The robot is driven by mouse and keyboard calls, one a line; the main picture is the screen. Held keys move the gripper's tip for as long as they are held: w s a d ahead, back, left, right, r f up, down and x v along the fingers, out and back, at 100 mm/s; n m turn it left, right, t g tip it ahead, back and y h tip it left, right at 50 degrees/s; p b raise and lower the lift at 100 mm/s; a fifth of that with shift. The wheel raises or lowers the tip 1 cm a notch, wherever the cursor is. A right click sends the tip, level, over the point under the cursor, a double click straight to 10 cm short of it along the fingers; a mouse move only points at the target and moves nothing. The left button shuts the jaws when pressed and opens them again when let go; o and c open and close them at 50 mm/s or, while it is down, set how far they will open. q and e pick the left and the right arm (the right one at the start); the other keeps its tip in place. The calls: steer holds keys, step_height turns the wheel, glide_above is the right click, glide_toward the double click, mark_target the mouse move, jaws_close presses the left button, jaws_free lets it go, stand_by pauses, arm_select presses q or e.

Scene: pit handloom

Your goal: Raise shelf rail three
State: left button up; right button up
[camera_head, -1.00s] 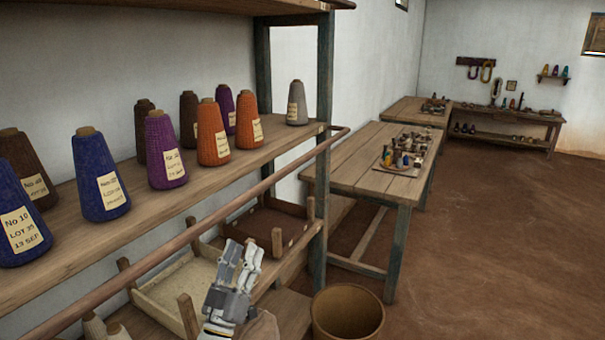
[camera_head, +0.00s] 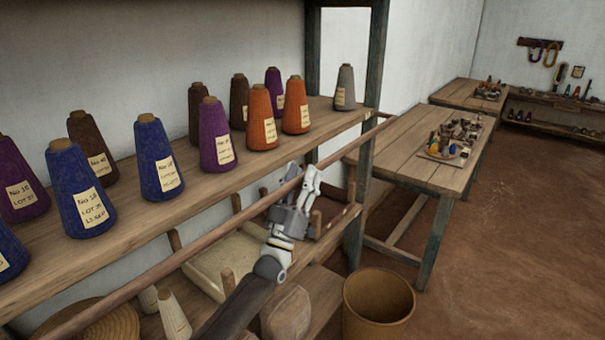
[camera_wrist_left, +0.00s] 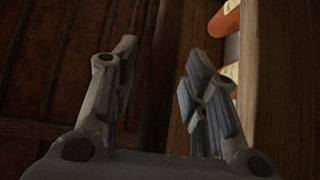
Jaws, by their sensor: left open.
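The shelf rail (camera_head: 200,238) is a long thin brown rod. It runs along the front of the shelf (camera_head: 225,185) that carries the yarn cones, slanting from lower left to upper right. My left gripper (camera_head: 304,174) overlaps the rail in the head view, toward its right part. Its two fingers point up and are apart, with no object seen held. I cannot tell whether the rail lies between them or touches them. In the left wrist view my open fingers (camera_wrist_left: 157,75) show near dark wood, with an orange cone (camera_wrist_left: 225,18) at the upper right. My right gripper is out of view.
Several labelled cones, such as the blue one (camera_head: 157,160) and the grey one (camera_head: 345,88), stand on the shelf behind the rail. A lower shelf holds a pale tray (camera_head: 225,262). A brown bin (camera_head: 378,308) and a worktable (camera_head: 420,165) stand to the right. Open floor lies beyond.

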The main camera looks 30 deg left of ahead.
arm_select(q)
steer(key=shift+c, duration=0.3)
jaws_close()
steer(key=shift+w, duration=0.1)
